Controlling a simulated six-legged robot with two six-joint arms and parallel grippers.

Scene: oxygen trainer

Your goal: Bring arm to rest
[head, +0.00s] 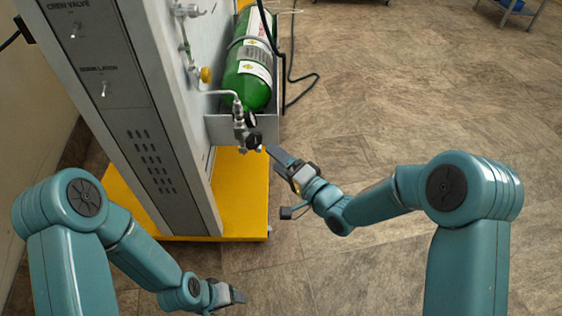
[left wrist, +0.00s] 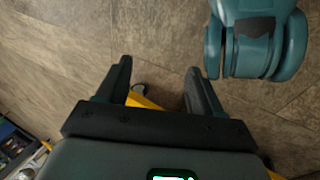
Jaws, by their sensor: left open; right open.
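My right gripper (head: 275,154) points up and left, with its fingertip close to the black knobs of the regulator (head: 251,130). I cannot tell from this angle whether it touches them. It is open and nothing shows between its fingers. My left gripper (head: 238,297) is low in the head view, in front of the trainer's yellow base (head: 245,192). In the left wrist view its two dark fingers (left wrist: 158,72) stand apart with only floor and a bit of yellow base between them. The green oxygen cylinder (head: 247,80) stands strapped to the grey trainer cabinet (head: 150,120).
The cabinet has a small toggle switch (head: 104,90) and a yellow knob (head: 206,75). A dark hose (head: 300,97) hangs beside the cylinder. A cart (head: 515,10) stands far right. The tiled floor (head: 430,90) to the right is clear.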

